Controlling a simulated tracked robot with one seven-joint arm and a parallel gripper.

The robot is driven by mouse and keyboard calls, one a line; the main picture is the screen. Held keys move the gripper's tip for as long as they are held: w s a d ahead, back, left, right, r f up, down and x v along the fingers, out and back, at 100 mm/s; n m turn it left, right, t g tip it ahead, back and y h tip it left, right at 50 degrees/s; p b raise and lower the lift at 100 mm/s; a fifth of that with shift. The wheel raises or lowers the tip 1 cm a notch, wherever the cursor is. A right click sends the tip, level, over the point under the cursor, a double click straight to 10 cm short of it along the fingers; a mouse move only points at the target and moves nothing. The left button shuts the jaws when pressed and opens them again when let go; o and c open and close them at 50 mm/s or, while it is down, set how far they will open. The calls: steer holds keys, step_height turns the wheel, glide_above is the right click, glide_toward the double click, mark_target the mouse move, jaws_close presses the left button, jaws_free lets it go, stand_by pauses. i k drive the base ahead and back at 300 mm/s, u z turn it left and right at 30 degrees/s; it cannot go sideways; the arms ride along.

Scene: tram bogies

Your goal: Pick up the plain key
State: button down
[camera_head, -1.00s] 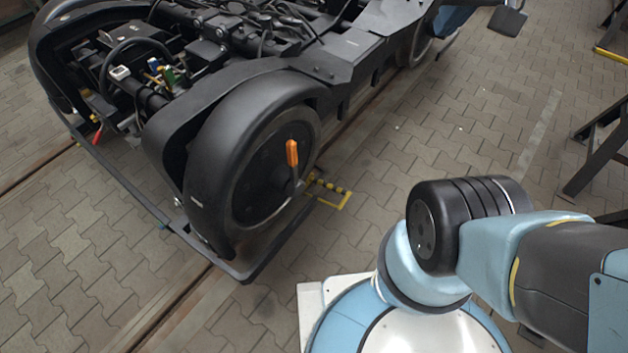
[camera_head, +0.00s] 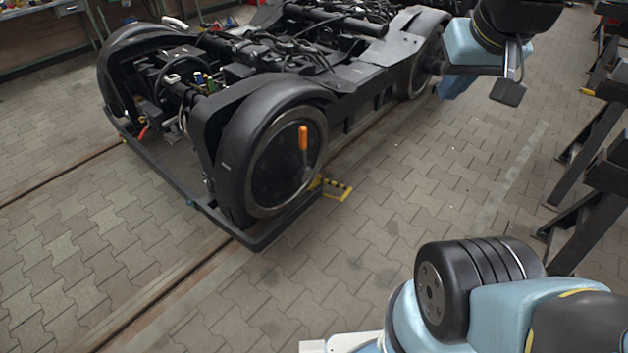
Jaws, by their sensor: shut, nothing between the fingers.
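I cannot make out a plain key in this view. The bench tops at the back left (camera_head: 35,17) are cut off by the top edge, and things on them are too small to tell. Blue and black links of my arm show at the upper right and lower right. I cannot make out my gripper's fingers; they are hidden or outside the picture.
A black tram bogie (camera_head: 345,110) stands on rails at centre left. An orange-handled tool (camera_head: 304,140) stands upright at its near wheel, by a yellow-black marked piece (camera_head: 338,189). Dark steel stands (camera_head: 590,150) line the right. Paved floor between is clear.

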mark_target(171, 123)
steer(key=z, duration=0.5)
steer(key=i, duration=1.05)
steer(key=u, duration=2.05)
steer(key=k, duration=0.8)
steer(key=z, duration=0.05)
